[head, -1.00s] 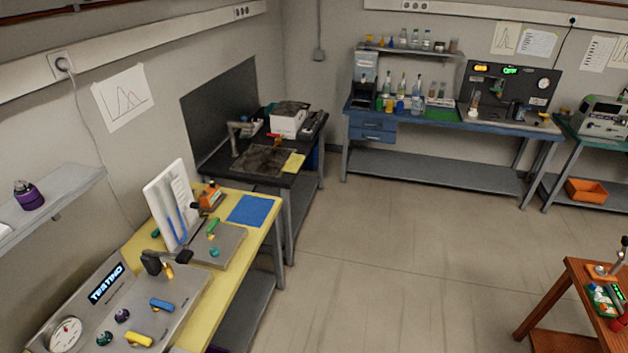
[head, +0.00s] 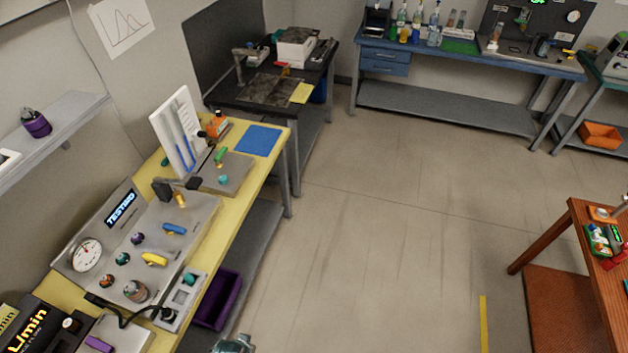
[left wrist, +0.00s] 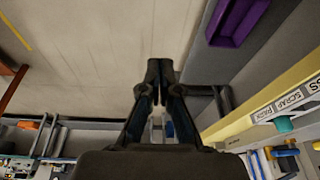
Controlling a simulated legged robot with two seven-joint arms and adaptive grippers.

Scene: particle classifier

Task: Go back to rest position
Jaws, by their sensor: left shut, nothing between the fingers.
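My left gripper (left wrist: 160,70) shows in the left wrist view with its fingers together and nothing between them. It is over bare floor, apart from the yellow bench (left wrist: 262,103) on the right of that view. In the head view a small grey-teal piece (head: 232,344) shows at the bottom edge; I cannot tell what part it is. My right gripper is in neither view.
In the head view the yellow bench (head: 242,208) with the particle classifier panel (head: 185,215) runs along the left. A purple bin (head: 217,298) sits below its edge. A brown table (head: 585,250) stands at the right. The middle floor (head: 380,240) is clear.

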